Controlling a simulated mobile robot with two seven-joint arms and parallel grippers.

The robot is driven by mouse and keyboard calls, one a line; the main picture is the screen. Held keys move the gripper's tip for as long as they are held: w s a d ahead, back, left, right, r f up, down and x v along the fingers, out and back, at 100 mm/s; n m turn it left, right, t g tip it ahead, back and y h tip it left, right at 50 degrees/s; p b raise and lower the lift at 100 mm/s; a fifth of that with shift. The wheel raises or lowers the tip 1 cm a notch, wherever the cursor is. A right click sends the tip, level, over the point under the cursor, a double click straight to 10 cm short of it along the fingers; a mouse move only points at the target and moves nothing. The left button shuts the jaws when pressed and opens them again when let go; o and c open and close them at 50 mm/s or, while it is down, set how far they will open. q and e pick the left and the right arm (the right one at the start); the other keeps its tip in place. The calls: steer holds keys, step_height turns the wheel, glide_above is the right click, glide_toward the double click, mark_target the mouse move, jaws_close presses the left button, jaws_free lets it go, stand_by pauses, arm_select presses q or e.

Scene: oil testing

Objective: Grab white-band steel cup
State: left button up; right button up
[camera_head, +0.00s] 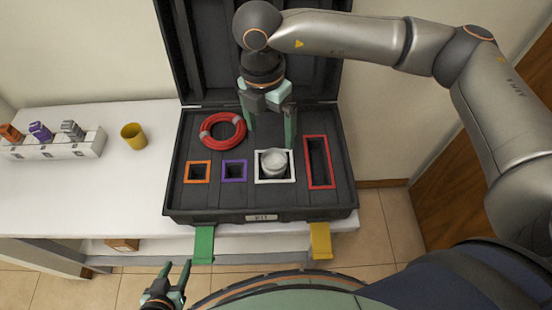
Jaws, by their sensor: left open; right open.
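The steel cup (274,160) is a silvery round cup sitting in the white-framed slot (259,179) of the open black case (205,216). My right gripper (270,142) is open and empty, pointing down over the case. Its fingers are just behind the cup, one to the back left and one to the back right. I cannot tell whether the right finger touches the cup. My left gripper (177,266) is open and empty, low in front of the table, away from the case.
The case also holds a coiled red hose (207,137) and orange (197,181), purple (234,180) and red (309,184) framed slots. A yellow cup (133,136) and a white rack (60,150) with coloured pieces stand left. The front-left tabletop (90,205) is clear.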

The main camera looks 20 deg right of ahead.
glide_above(273, 158)
steer(key=s+a, duration=0.1)
steer(key=s, duration=0.2)
step_height(273, 158, down, 6)
steer(key=f, duration=0.1)
steer(key=f+p, duration=0.1)
steer(key=f, duration=0.3)
steer(key=shift+w+d, duration=0.1)
steer(key=shift+w, duration=0.15)
steer(key=c, duration=1.5)
steer(key=shift+o, duration=0.2)
steer(key=shift+r, duration=0.1)
